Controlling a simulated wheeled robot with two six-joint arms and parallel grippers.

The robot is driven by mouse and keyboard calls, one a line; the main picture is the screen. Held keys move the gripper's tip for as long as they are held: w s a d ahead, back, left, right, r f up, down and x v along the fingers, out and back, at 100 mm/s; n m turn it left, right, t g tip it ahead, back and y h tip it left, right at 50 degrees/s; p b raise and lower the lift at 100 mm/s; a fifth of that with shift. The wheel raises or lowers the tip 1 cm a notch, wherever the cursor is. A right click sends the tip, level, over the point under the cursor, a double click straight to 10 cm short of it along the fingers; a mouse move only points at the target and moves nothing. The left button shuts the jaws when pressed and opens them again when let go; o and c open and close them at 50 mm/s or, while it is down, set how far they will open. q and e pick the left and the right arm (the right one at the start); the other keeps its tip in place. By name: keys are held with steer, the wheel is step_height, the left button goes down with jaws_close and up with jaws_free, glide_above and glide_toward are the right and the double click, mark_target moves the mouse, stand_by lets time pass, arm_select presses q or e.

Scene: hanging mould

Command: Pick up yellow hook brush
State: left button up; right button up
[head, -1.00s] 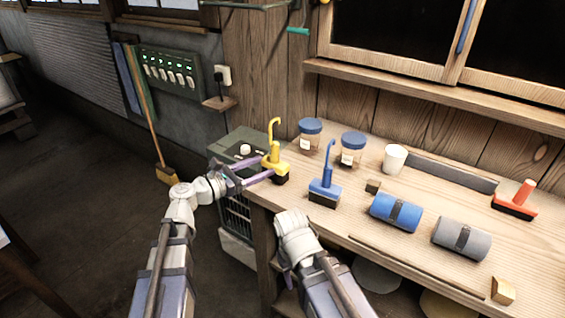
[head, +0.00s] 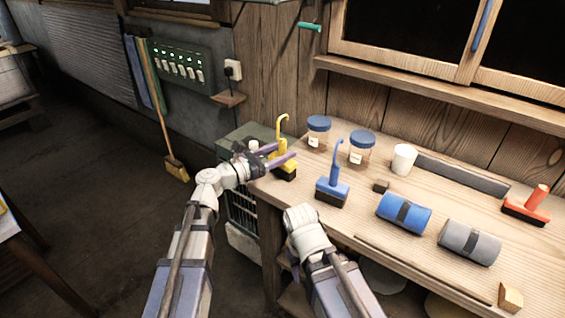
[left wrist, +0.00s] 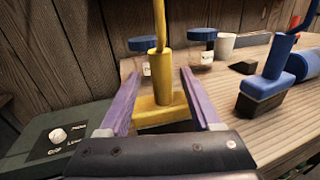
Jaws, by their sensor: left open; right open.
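The yellow hook brush (head: 284,166) stands upright at the left end of the wooden bench, its hook up and dark bristles down. My left gripper (head: 284,156) is open, with its purple fingers on either side of the brush. In the left wrist view the yellow brush (left wrist: 160,95) stands between the two open fingers (left wrist: 155,98), with visible gaps beside its handle. Whether the fingers touch its base is unclear. My right arm (head: 308,235) is low in front of the bench; its gripper fingers are mostly hidden behind the arm.
A blue hook brush (head: 333,190) stands just right of the yellow one. Two blue-lidded jars (head: 318,135) (head: 361,148) and a white cup (head: 403,159) stand behind. Blue (head: 403,213) and grey rolls (head: 469,243) and a red brush (head: 527,207) lie rightward. A control box (left wrist: 70,140) adjoins the bench's left end.

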arm_select(q)
steer(key=x, duration=0.3)
steer(key=shift+w+d, duration=0.15)
steer(key=shift+d, duration=0.2)
steer(key=shift+c, duration=0.2)
jaws_close()
